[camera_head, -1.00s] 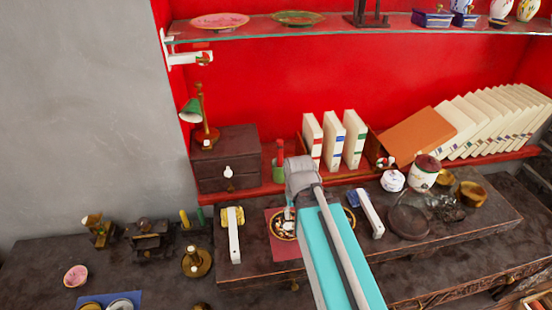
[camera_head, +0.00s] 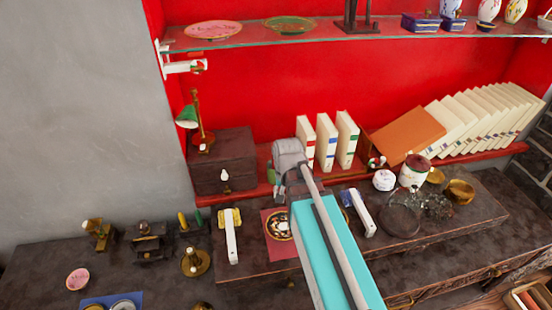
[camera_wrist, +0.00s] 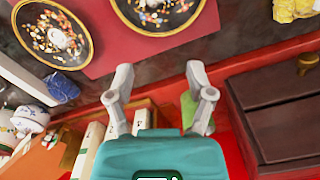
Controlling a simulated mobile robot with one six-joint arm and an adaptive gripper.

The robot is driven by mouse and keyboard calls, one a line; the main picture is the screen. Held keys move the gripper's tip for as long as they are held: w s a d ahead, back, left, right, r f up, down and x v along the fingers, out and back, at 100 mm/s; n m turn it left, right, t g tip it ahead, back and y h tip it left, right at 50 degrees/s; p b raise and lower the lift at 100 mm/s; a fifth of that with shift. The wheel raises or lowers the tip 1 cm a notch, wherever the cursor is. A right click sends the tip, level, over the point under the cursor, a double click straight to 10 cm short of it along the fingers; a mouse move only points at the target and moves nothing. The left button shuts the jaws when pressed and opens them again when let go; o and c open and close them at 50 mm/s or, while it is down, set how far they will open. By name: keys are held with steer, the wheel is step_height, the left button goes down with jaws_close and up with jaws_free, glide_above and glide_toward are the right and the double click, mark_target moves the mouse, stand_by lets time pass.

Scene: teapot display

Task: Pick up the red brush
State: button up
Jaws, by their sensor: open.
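The red brush cannot be made out now; in the head view my arm's grey end covers the place where it stood. Part of its green holder (camera_head: 271,174) shows just left of the arm's end, on the red shelf beside the dark drawer box. In the wrist view my gripper (camera_wrist: 159,73) is open, with nothing between its fingertips. A green piece, likely the holder (camera_wrist: 188,108), shows behind the right finger. Red brush and red backing cannot be told apart there.
The dark drawer box (camera_head: 224,160) stands left of the holder. White books (camera_head: 326,142) stand close on the right. Round decorated plates (camera_wrist: 152,12) and a white lidded pot (camera_wrist: 29,119) are nearby. A glass shelf (camera_head: 350,32) runs above.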

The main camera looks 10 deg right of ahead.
steer(key=w+r+m+p, duration=0.4)
steer(key=w+r+m, duration=0.1)
steer(key=w+r+m+p, duration=0.5)
steer(key=w, duration=0.1)
steer(key=w+r+m+p, duration=0.5)
steer(key=shift+w+d+r+m, duration=0.25)
steer(key=shift+w+m, duration=0.05)
steer(key=shift+w, duration=0.1)
steer(key=shift+w+r+m+p, duration=0.25)
steer(key=shift+w+m+p, duration=0.15)
steer(key=shift+m+p, duration=0.1)
steer(key=shift+f, duration=0.1)
step_height(320, 180, down, 8)
steer(key=b, duration=0.9)
steer(key=shift+f, duration=0.25)
steer(key=shift+f, duration=0.15)
steer(key=shift+a+f+b, duration=0.15)
steer(key=shift+f+b, duration=1.1)
steer(key=shift+b, duration=0.05)
steer(key=shift+a+f+b, duration=0.1)
steer(key=shift+f+b, duration=1.1)
steer(key=shift+b, duration=0.05)
